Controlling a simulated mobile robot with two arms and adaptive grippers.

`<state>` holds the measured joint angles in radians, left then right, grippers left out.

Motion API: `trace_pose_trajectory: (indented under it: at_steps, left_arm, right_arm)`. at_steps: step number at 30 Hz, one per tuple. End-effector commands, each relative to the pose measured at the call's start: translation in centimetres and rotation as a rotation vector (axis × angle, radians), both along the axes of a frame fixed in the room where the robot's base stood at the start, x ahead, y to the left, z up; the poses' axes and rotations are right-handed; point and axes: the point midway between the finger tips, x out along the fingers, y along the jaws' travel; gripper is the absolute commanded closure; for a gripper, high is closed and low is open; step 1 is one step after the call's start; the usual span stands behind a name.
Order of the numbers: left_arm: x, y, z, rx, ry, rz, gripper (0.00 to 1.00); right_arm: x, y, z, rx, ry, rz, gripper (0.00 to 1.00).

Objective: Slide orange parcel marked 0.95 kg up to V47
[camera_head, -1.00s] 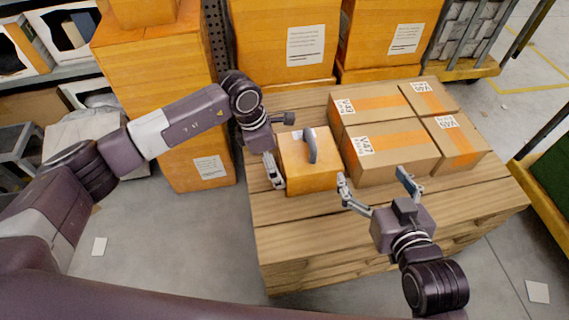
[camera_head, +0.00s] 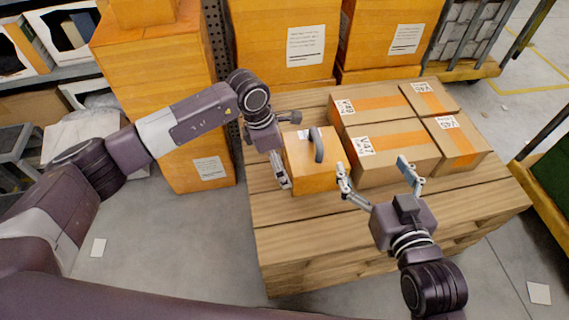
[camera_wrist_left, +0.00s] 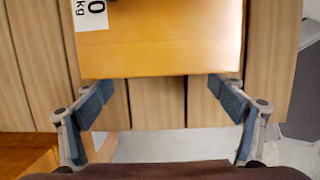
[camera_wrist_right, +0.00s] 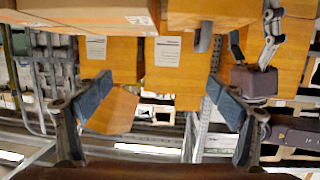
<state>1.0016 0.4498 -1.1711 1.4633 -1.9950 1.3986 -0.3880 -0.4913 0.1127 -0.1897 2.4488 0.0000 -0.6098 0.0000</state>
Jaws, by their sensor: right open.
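The orange parcel (camera_head: 308,181) stands upright on the wooden pallet (camera_head: 300,238), a grey handle on its top. In the left wrist view its near edge (camera_wrist_left: 165,58) lies at the fingertips, and a cut-off label reads "0" and "kg". The carton marked V47 (camera_head: 400,159) is just right of the parcel, with a narrow gap. My left gripper (camera_head: 283,148) is open against or very near the parcel's left side; contact is not clear. My right gripper (camera_head: 375,172) is open and empty in front of the V47 carton.
Other taped cartons (camera_head: 462,148) adjoin V47, including V49 (camera_head: 364,106) behind it. Large orange boxes (camera_head: 285,45) stand behind the pallet, with a stack (camera_head: 165,110) at left. Bare pallet boards lie in front of the parcel. A cart edge (camera_head: 545,180) is at right.

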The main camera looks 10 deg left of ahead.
Motion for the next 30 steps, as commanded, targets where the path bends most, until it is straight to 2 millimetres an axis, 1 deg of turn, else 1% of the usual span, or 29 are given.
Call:
trace_pose_trajectory:
  at_steps: [30]
  left_arm:
    - [0.2,-0.8,0.0,-0.003,-0.001,-0.002,0.13]
  right_arm:
    - [0.4,0.3,1.2,0.014,-0.056,0.004,0.13]
